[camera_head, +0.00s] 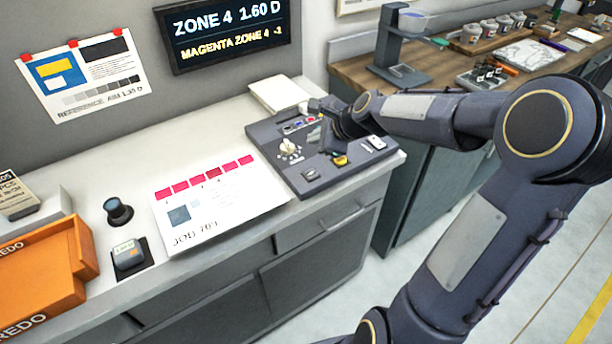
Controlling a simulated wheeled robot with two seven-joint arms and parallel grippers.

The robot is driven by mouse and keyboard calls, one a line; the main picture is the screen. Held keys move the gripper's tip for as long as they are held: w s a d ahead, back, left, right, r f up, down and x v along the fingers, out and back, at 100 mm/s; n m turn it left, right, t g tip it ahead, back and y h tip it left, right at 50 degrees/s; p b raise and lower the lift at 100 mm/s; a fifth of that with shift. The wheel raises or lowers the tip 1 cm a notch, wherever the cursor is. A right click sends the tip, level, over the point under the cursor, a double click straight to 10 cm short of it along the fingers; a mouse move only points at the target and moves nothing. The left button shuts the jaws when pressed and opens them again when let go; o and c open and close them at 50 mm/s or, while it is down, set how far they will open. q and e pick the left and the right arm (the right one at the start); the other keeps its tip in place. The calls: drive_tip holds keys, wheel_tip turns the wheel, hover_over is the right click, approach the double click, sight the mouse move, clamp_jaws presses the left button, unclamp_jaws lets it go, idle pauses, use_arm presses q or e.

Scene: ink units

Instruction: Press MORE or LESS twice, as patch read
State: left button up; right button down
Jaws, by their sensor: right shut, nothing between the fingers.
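The dark control panel (292,186) lies on the bench, with small coloured buttons, a pale knob (289,148), a yellow-topped part (341,161) and a white-topped part (376,143). Labels on it are too small to read. The job sheet (225,214) with a row of magenta patches lies left of the panel. My left gripper is out of view.
A reference sheet (83,75) reading "AIM 1.35 D" hangs on the wall. A small handheld device (128,254) and a dark round cylinder (117,211) stand left of the job sheet, near orange bins (42,268). A wooden counter (440,86) with pots stands right.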

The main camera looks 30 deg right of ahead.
drive_tip(key=shift+a, duration=0.1)
drive_tip(key=b, duration=0.7)
hover_over(315, 176)
wheel_tip(315, 176, down, 8)
drive_tip(key=shift+w+r, duration=0.15)
drive_tip(key=shift+f+b, duration=0.55)
drive_tip(key=shift+f, duration=0.1)
idle(1.1)
drive_tip(key=shift+f+b, duration=0.3)
drive_tip(key=shift+f+b, duration=0.4)
drive_tip(key=shift+f, duration=0.15)
idle(0.5)
drive_tip(key=shift+r, duration=0.1)
drive_tip(key=shift+r+p, duration=0.85)
drive_tip(key=shift+p, duration=0.05)
